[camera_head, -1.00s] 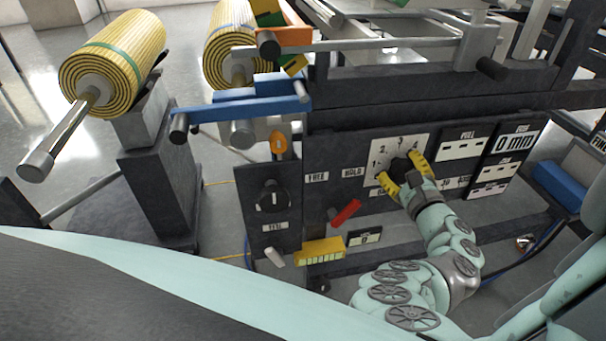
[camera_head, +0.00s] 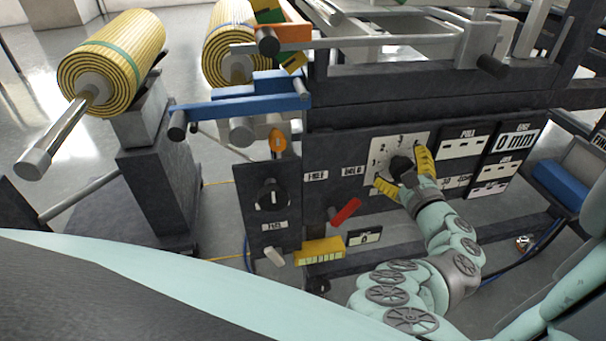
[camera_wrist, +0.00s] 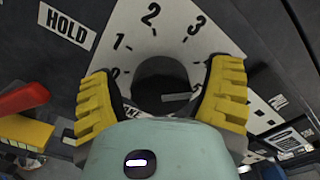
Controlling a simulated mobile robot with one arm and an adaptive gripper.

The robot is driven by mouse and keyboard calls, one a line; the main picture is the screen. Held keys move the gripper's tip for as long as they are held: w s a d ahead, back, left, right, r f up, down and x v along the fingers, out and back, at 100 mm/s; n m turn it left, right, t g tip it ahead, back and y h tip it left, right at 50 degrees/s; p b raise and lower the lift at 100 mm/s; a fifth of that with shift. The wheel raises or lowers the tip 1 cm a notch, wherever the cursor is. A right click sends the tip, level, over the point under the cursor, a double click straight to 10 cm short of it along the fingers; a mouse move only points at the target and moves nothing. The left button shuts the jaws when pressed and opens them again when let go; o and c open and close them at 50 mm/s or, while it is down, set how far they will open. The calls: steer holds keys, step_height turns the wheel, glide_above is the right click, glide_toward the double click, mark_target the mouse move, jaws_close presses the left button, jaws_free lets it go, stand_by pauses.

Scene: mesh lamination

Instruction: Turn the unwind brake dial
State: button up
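The dial is a dark round knob (camera_wrist: 160,84) on a white numbered plate (camera_wrist: 150,20) in the wrist view. Its pale mark points to the right in that view. The digits 1, 2 and 3 show above it; the lower scale is partly hidden by my gripper. The knob also shows in the head view (camera_head: 401,167). My gripper (camera_wrist: 163,95) has its two yellow fingers on either side of the knob, with a visible gap at each side. In the head view, my gripper (camera_head: 405,174) stands in front of the plate with its fingers spread.
A HOLD label (camera_wrist: 67,27) lies left of the plate. A red lever (camera_head: 346,212) and a yellow block (camera_head: 320,251) stand lower left. Another black knob (camera_head: 271,195) is on the left panel. A yellow roll (camera_head: 112,62) stands further left.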

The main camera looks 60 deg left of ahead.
steer(key=shift+o, duration=0.3)
steer(key=shift+d, duration=0.1)
steer(key=shift+s+d, duration=0.1)
steer(key=shift+d, duration=0.1)
steer(key=v, duration=0.7)
